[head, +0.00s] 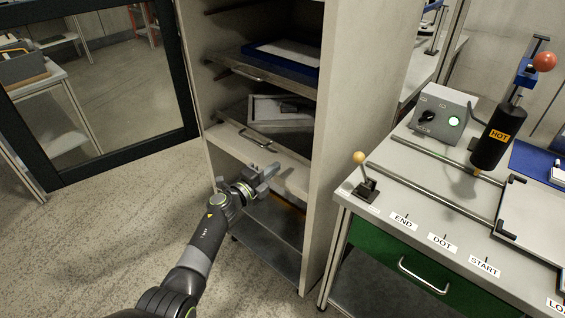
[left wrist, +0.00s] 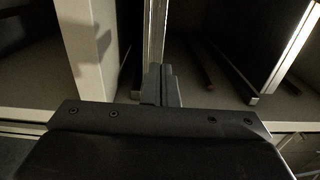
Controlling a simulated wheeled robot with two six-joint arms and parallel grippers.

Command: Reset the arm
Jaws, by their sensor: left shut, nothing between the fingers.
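My left arm comes in from the bottom in the head view. My left gripper (head: 262,178) is shut and empty in front of the open cabinet (head: 344,130), near its lower shelf edge. In the left wrist view the shut fingers (left wrist: 161,86) show at the middle, with dark upright panels and a pale post beyond them. I cannot tell from the views whether the gripper touches the cabinet. My right gripper is in neither view.
The cabinet's glass door (head: 100,90) stands open at left. Its shelves hold a blue tray (head: 283,57) and a pale tray (head: 268,121). At right, a bench (head: 411,190) carries a lever (head: 363,178), a control box (head: 442,115) and a black cylinder marked HOT (head: 487,150). The floor at left is clear.

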